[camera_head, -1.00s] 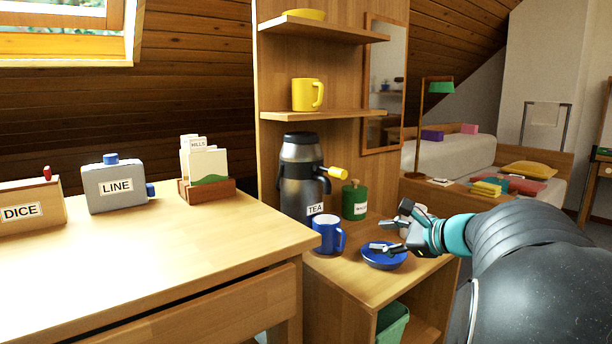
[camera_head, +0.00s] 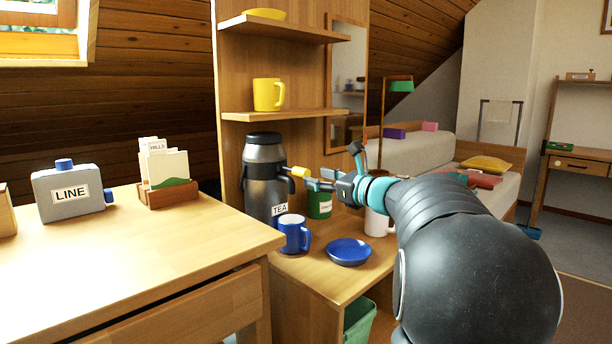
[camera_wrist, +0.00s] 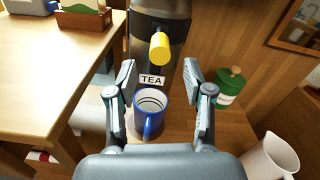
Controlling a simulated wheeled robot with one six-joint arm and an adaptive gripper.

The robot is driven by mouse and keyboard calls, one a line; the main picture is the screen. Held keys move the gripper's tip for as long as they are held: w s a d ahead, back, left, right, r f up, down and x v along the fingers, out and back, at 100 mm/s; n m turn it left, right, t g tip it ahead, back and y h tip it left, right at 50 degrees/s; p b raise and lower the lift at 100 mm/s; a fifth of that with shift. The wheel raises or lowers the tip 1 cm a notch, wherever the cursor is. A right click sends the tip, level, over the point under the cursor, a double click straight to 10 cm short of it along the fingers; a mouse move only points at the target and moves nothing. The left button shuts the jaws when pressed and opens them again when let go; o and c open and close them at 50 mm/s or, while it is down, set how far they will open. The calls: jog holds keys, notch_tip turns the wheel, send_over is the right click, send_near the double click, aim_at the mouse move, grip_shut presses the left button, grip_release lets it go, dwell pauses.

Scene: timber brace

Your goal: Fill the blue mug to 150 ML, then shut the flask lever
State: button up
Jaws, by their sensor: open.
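The blue mug (camera_head: 293,234) stands upright on the low shelf in front of the dark flask (camera_head: 263,178) labelled TEA. The flask's yellow lever (camera_head: 299,172) sticks out to the right in the head view. In the wrist view, the yellow lever (camera_wrist: 159,47) points towards me above the mug (camera_wrist: 150,112), whose inside shows ring lines; I cannot make out a liquid level. My gripper (camera_head: 312,180) is open and empty, close to the lever's tip in the head view. In the wrist view its fingers (camera_wrist: 165,88) stand apart on both sides, with the lever between and beyond them.
A blue saucer (camera_head: 348,252) lies right of the mug. A green canister (camera_head: 319,203) and a white jug (camera_head: 377,222) stand near my arm. Yellow mug (camera_head: 268,95) sits on a shelf above. The wooden desk (camera_head: 150,250) is at left.

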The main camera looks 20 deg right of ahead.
aim_at(311, 176)
jog(key=shift+x, duration=2.7)
jog(key=shift+c, duration=0.3)
grip_shut()
